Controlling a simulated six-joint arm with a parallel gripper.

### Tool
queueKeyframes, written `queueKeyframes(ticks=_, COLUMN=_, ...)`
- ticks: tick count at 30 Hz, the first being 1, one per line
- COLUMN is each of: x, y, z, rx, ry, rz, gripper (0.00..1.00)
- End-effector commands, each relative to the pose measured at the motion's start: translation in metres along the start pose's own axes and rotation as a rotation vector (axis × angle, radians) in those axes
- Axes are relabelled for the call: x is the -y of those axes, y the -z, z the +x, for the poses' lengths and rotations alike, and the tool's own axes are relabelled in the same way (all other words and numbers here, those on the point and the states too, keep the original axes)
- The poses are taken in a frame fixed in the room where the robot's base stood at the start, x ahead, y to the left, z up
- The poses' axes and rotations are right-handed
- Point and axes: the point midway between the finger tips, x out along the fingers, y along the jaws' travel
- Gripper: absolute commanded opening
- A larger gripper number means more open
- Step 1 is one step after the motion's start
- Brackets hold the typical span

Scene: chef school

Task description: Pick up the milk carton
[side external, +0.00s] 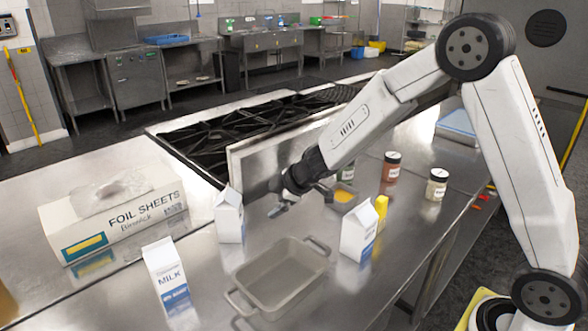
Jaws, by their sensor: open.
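Three white and blue milk cartons stand upright on the steel counter. One carton (166,278), with MILK readable on its face, is at the front left. A second carton (229,217) stands behind it, just left of my gripper. A third carton (358,233) stands right of a grey baking dish. My gripper (284,207) is open and empty, above the counter between the second and third cartons. It appears apart from both. Its fingers are small and partly hard to make out here.
The grey baking dish (279,274) with two handles lies between the cartons. A foil sheets box (120,222) stands at the left. Spice jars (392,167), a yellow object (381,208) and a small container (344,196) stand at the right. A stove (240,130) lies behind a raised metal panel (290,145).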

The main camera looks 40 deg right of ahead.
Motion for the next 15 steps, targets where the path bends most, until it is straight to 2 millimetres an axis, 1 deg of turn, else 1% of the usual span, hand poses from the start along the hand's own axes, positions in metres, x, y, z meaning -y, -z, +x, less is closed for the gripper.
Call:
queueKeyframes(ticks=8, x=0.017, y=-0.021, z=-0.008, rx=0.293, ry=-0.041, rz=-0.214, gripper=1.0)
queueKeyframes(ticks=15, x=0.029, y=-0.039, z=-0.027, rx=0.549, ry=-0.038, rz=-0.393, gripper=1.0)
